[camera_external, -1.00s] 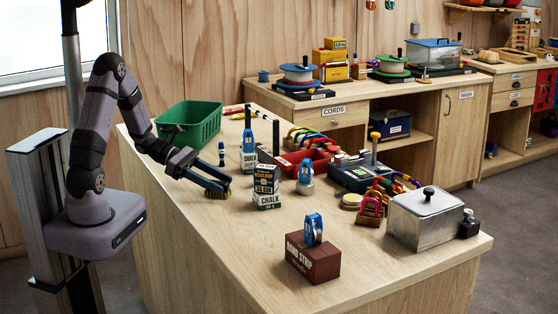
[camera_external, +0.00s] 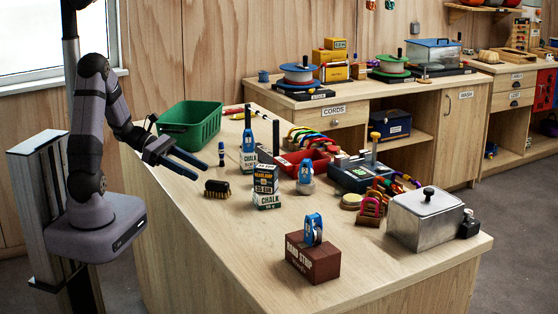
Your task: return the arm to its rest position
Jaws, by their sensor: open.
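My gripper (camera_external: 190,168) is open and empty. It hangs in the air above the left part of the workbench (camera_external: 225,240), in front of the green basket (camera_external: 190,126). A brush with dark bristles (camera_external: 217,189) lies on the bench below and to the right of my fingertips, apart from them. A small blue and black upright item (camera_external: 221,154) stands just right of the fingers.
A blue chalk bottle (camera_external: 248,147) and a dark chalk box (camera_external: 266,186) stand right of the gripper. The bench's front left is clear.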

